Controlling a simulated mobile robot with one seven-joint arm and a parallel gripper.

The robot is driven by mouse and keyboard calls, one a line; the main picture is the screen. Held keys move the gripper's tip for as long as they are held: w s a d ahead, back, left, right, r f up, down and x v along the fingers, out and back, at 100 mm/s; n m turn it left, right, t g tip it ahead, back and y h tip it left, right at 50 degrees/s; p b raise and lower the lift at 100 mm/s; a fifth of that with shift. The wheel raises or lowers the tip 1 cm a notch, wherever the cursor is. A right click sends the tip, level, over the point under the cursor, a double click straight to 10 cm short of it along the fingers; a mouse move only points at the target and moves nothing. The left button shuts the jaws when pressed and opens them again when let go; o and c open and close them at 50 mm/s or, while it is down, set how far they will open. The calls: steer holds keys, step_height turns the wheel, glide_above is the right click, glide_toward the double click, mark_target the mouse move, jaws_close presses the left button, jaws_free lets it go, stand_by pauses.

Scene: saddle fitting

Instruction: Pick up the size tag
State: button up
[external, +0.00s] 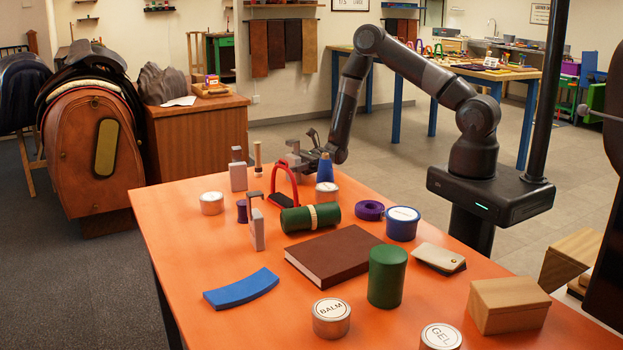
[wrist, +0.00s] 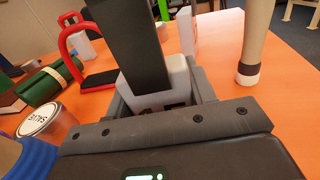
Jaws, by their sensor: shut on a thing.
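My gripper (wrist: 162,100) is low over the far edge of the orange table. It is shut on a white block (wrist: 165,78) with a tall dark grey upright (wrist: 128,45) in front of it in the wrist view. Its grey top (external: 292,145) shows in the external view; the rest is mostly hidden behind the red stirrup iron (external: 284,178). Two similar white pieces with grey tops stand nearby, one at the back left (external: 238,176) and one nearer (external: 257,228). No size marking is readable, so I cannot tell which piece is the size tag.
A wooden peg (wrist: 256,50) stands close by. A salve tin (wrist: 45,118) and a blue cone (external: 325,170) are on the gripper's other side. A green roll (external: 310,218) and brown book (external: 335,256) lie nearer.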

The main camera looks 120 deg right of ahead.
mark_target(297, 150)
steer(key=shift+c, duration=1.4)
steer(key=shift+r, duration=0.7)
steer(key=r, duration=0.3)
steer(key=shift+s+d+r, duration=0.15)
steer(key=shift+s+d, duration=0.1)
steer(key=shift+s, duration=0.1)
steer(key=s+d+r, duration=0.1)
steer(key=s+r, duration=0.1)
steer(key=s, duration=0.1)
steer(key=s+d+r, duration=0.2)
steer(key=s, duration=0.1)
steer(key=s+d+r, duration=0.1)
steer(key=s+r, duration=0.1)
steer(key=s, duration=0.2)
steer(key=shift+d+r, duration=0.15)
steer(key=shift+d, duration=0.05)
steer(key=shift+w+r, duration=0.1)
